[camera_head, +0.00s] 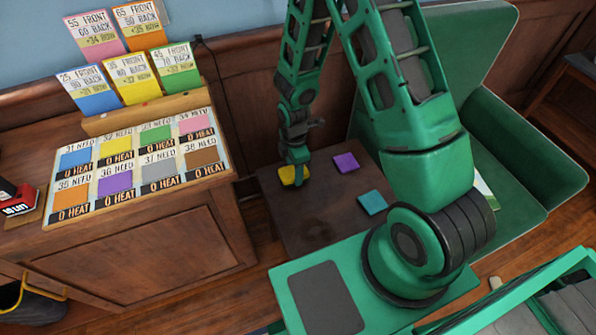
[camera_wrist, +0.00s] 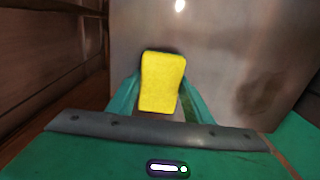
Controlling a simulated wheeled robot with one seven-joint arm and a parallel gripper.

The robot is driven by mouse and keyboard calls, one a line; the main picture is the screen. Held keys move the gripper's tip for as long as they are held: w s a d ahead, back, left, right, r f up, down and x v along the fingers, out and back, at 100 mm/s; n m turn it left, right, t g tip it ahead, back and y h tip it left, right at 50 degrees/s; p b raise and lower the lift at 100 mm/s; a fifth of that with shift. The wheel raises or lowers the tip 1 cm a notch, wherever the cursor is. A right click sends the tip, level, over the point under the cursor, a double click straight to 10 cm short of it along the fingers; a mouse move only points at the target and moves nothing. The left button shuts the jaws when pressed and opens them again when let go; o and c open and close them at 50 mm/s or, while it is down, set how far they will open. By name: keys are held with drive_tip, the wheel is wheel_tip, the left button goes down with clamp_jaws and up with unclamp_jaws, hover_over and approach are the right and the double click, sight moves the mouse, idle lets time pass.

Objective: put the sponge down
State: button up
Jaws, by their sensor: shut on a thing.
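The yellow sponge (camera_head: 288,175) is at the left back part of a small dark wooden table (camera_head: 318,235). My gripper (camera_head: 297,172) points down and is shut on it. In the wrist view the sponge (camera_wrist: 162,82) sits between the two green fingers (camera_wrist: 160,105), over the table surface (camera_wrist: 225,50). The sponge is at or very near the tabletop; I cannot tell whether it touches. The fingers hide part of the sponge in the head view.
A purple block (camera_head: 346,162) and a teal block (camera_head: 372,202) lie on the same table, to the right. A wooden cabinet (camera_head: 130,255) with a card board stands at left. A green armchair (camera_head: 510,165) is at right. The table's front middle is clear.

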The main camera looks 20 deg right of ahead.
drive_tip(key=shift+f, duration=0.65)
drive_tip(key=o, duration=1)
drive_tip(key=shift+f, duration=0.1)
